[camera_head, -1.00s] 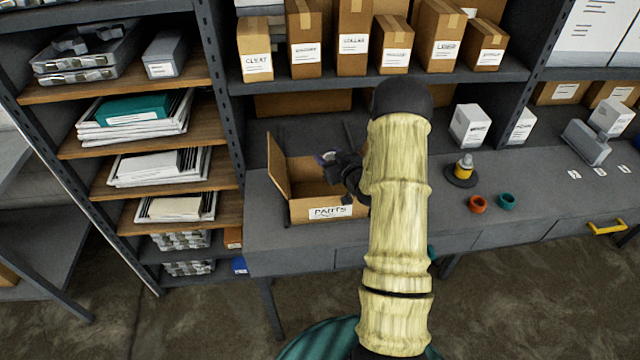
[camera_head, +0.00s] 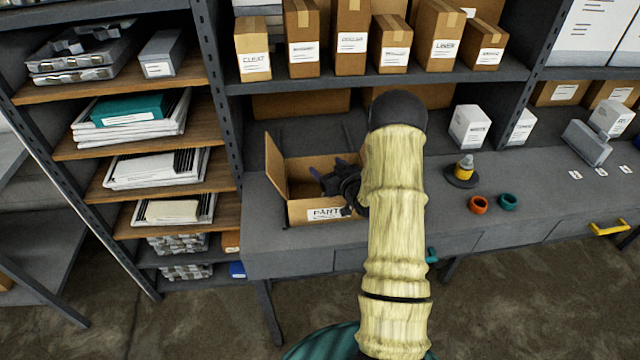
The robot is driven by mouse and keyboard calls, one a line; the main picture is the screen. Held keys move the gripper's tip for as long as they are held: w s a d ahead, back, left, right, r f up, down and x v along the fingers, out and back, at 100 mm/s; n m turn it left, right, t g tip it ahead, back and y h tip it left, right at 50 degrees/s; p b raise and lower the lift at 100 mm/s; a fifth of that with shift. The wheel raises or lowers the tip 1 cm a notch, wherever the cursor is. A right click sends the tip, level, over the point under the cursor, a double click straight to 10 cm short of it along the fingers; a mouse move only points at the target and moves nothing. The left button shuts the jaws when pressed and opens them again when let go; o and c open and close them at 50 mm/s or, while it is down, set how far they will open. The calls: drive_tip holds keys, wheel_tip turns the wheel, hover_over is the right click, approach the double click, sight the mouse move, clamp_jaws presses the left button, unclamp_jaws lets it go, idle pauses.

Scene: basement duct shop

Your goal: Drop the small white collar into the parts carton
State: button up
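The parts carton (camera_head: 298,211) is an open brown cardboard box on the grey bench, with its left flap standing up and a white label on its front. My gripper (camera_head: 322,177) is a dark shape over the carton's opening, reaching in from the right. A small purplish bit shows at its tip. I cannot tell whether its fingers are open or shut. I cannot make out the small white collar anywhere; my gripper and arm cover part of the carton's inside.
An orange ring (camera_head: 478,204) and a teal ring (camera_head: 507,201) lie on the bench to the right. A small yellow item on a dark round base (camera_head: 462,180) stands behind them. Upright dark shelf posts (camera_head: 222,90) and a shelf of labelled boxes frame the bench.

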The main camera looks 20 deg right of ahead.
drive_tip(key=b+v, duration=0.5)
drive_tip(key=v, duration=1.2)
drive_tip(key=shift+s+d+b, duration=0.15)
drive_tip(key=shift+s+b, duration=0.05)
drive_tip(key=shift+b, duration=0.2)
drive_tip(key=shift+w, duration=0.1)
drive_tip(key=s+a+r+g, duration=0.1)
drive_tip(key=s+a+g, duration=0.5)
drive_tip(key=a, duration=0.3)
drive_tip(key=s+a+r+m+g+h, duration=0.1)
drive_tip(key=s+a+g, duration=0.5)
drive_tip(key=a, duration=0.4)
drive_tip(key=shift+a+g+h, duration=0.3)
drive_tip(key=shift+g, duration=0.2)
drive_tip(key=shift+r, duration=0.15)
